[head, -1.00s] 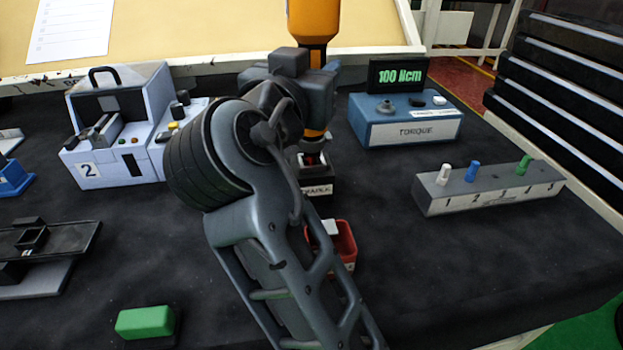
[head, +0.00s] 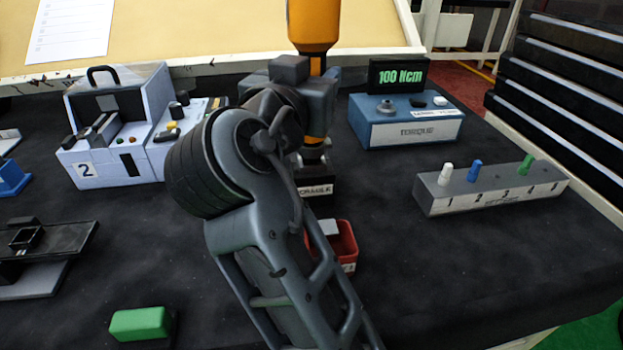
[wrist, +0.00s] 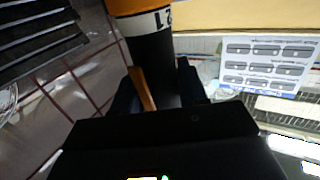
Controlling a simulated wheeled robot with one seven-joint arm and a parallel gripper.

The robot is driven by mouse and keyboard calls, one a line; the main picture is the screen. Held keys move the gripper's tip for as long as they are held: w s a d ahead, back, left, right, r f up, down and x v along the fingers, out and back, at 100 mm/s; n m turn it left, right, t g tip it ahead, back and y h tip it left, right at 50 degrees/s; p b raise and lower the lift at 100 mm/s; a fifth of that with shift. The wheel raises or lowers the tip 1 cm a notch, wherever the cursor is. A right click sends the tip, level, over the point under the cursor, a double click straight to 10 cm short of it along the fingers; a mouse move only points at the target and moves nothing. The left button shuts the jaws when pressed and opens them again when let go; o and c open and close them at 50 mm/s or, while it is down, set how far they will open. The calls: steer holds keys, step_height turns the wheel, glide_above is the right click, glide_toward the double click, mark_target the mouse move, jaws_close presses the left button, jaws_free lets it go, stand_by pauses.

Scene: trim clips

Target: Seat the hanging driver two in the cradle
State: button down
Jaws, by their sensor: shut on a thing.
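The hanging driver (head: 314,22) is upright, with an orange body and a dark collar, and its top runs out of the head view. My gripper (head: 318,92) is shut on it; my wrist hides much of the hold. In the wrist view the driver's dark section (wrist: 153,68), below an orange part with a white band, sits between the fingers. A small dark block with a white label (head: 315,191), apparently the cradle, stands directly below the driver. The driver's lower end is close above or at this block; my arm partly hides it, so I cannot tell if they touch.
A red bin (head: 345,240) stands just in front of the block. A blue torque box (head: 408,125) reading 100 Ncm is behind right. A grey rack with coloured pegs (head: 490,190) is at right. A white machine marked 2 (head: 110,165) is at left. The right front mat is clear.

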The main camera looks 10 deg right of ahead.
steer(key=shift+f+b, duration=0.4)
steer(key=shift+f, duration=0.15)
jaws_free()
stand_by(0.7)
stand_by(0.6)
steer(key=r+p+v, duration=0.1)
steer(key=r+v, duration=0.1)
steer(key=v, duration=0.8)
stand_by(1.3)
steer(key=shift+a+r, duration=0.1)
steer(key=v, duration=0.7)
steer(key=shift+s+a, duration=0.15)
steer(key=shift+s, duration=0.2)
